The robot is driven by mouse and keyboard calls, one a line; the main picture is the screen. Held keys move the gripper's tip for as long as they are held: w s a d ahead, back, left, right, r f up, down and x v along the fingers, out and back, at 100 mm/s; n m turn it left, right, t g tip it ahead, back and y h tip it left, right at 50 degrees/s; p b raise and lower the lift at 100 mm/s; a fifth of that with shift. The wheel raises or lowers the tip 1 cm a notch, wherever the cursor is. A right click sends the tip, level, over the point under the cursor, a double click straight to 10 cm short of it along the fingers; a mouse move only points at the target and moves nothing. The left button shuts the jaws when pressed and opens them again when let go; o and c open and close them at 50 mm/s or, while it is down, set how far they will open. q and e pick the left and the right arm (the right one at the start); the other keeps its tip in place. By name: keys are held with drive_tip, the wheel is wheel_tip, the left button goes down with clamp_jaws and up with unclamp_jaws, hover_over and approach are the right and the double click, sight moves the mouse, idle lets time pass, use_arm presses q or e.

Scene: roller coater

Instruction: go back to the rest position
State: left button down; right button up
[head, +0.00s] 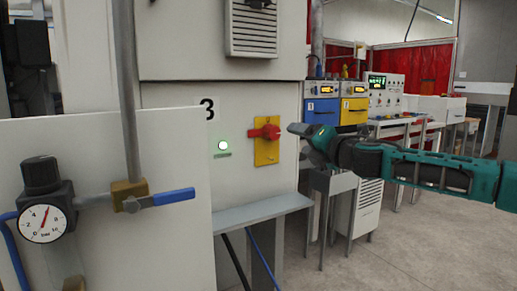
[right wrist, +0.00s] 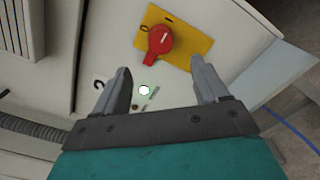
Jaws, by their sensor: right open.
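My right gripper (head: 296,130) reaches in from the right in the head view, just right of the red rotary switch (head: 265,132). In the right wrist view the two fingers of the right gripper (right wrist: 164,80) are spread apart with nothing between them. The red switch (right wrist: 160,40) on its yellow plate (right wrist: 190,46) lies beyond the fingertips, apart from them. In the head view the red handle points roughly sideways on its yellow plate (head: 266,153). My left gripper is not in view.
A lit green-white lamp (head: 223,145) sits left of the switch. A grey shelf (head: 260,212) juts out below. A pressure gauge (head: 43,222) and a blue-handled valve (head: 160,199) stand at the front left. Blue and yellow control boxes (head: 322,112) stand behind; open floor lies at the right.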

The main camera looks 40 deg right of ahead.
drive_tip(key=s+a+f+m+g+y+p, duration=0.1)
drive_tip(key=s+a+f+m+g, duration=0.2)
drive_tip(key=f, duration=0.8)
drive_tip(key=s+a+f+m, duration=0.3)
drive_tip(key=f+m, duration=0.1)
drive_tip(key=f, duration=0.7)
drive_tip(key=s+a+f+m+g+y+p, duration=0.15)
drive_tip(key=s+a+f+m, duration=0.25)
drive_tip(key=f, duration=0.7)
drive_tip(key=s+a+f+m+g, duration=0.1)
drive_tip(key=s+a+f+m, duration=0.2)
drive_tip(key=a, duration=0.4)
drive_tip(key=s+a+f+m, duration=0.4)
drive_tip(key=s+a, duration=0.2)
drive_tip(key=a, duration=0.2)
drive_tip(key=s+a+f+m+g+y+p, duration=0.1)
drive_tip(key=s+a+f+m, duration=0.3)
drive_tip(key=a, duration=0.3)
drive_tip(key=shift+s+a+f+g, duration=0.25)
drive_tip(key=shift+s+f+g, duration=0.05)
drive_tip(key=shift+s+g, duration=0.1)
